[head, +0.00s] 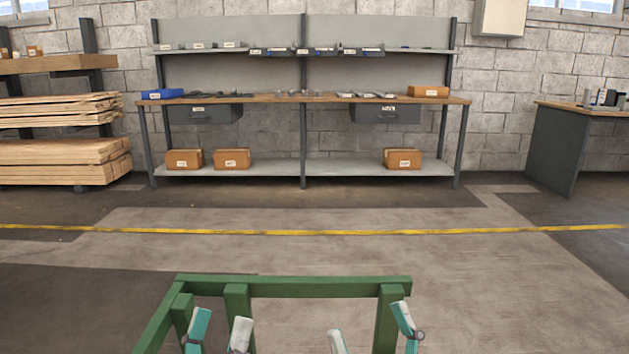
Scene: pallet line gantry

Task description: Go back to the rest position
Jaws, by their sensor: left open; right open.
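My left gripper (220,322) is at the bottom of the head view, left of centre. Its teal and white fingers stand apart with nothing between them. My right gripper (370,319) is at the bottom, right of centre. Its fingers are spread wider and hold nothing. Both grippers show in front of a green frame (295,287), near its posts. I cannot tell whether they touch it. The lower parts of both grippers are cut off by the picture's bottom edge.
A workbench (455,99) with drawers, bins and brown boxes stands against the block wall. Stacked timber (62,152) is on a rack at left, and a dark desk (556,150) is at right. A yellow line (300,232) crosses the clear floor beyond the green frame.

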